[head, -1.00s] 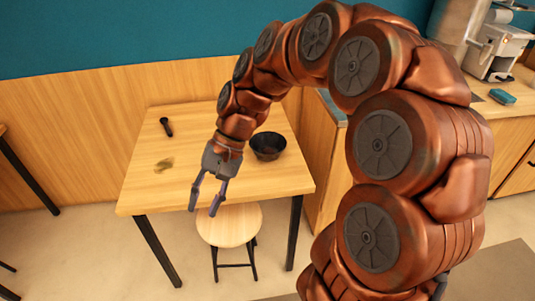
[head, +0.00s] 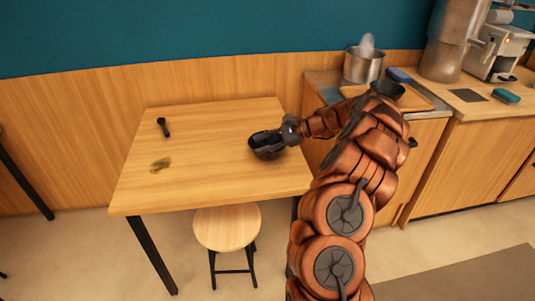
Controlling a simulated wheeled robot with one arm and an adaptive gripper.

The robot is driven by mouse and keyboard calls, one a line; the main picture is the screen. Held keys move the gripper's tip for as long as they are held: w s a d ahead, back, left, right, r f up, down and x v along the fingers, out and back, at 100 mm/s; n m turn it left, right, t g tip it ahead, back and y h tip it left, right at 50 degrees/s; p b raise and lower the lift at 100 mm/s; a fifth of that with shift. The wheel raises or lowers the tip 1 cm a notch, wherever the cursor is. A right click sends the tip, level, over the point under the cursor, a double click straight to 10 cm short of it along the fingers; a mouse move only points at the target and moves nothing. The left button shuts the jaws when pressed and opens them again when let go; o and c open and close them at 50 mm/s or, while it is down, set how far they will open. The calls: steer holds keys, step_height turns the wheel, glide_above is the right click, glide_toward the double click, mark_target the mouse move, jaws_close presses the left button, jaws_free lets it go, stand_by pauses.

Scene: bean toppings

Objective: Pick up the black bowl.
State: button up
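The black bowl (head: 268,155) stands on the right part of the wooden table. My gripper (head: 261,140) reaches in from the right, with its fingers over the bowl and covering part of it. I cannot tell whether the fingers touch the bowl's rim or how far apart they are. The bowl appears to rest on the tabletop.
The wooden table (head: 205,185) also holds a small dark utensil (head: 163,127) and a brownish patch (head: 160,165). A stool (head: 227,228) stands at its front. The counter at right holds a metal pot (head: 363,66), a cutting board (head: 415,98) and another dark bowl (head: 387,90).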

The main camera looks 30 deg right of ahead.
mark_target(270, 154)
steer(key=d+f+m, duration=0.1)
steer(key=d+f, duration=0.1)
steer(key=d, duration=0.1)
steer(key=d+f+m+t+h, duration=0.1)
steer(key=d+f, duration=0.1)
steer(key=d, duration=0.2)
steer(key=s+d+f+m+t+b, duration=0.1)
steer(key=d+f, duration=0.1)
steer(key=d, duration=0.1)
steer(key=shift+d+f, duration=0.15)
steer(key=shift+f, duration=0.05)
steer(key=shift+p+x, duration=0.5)
steer(key=shift+x, duration=3.3)
steer(key=shift+d+f, duration=0.1)
jaws_close()
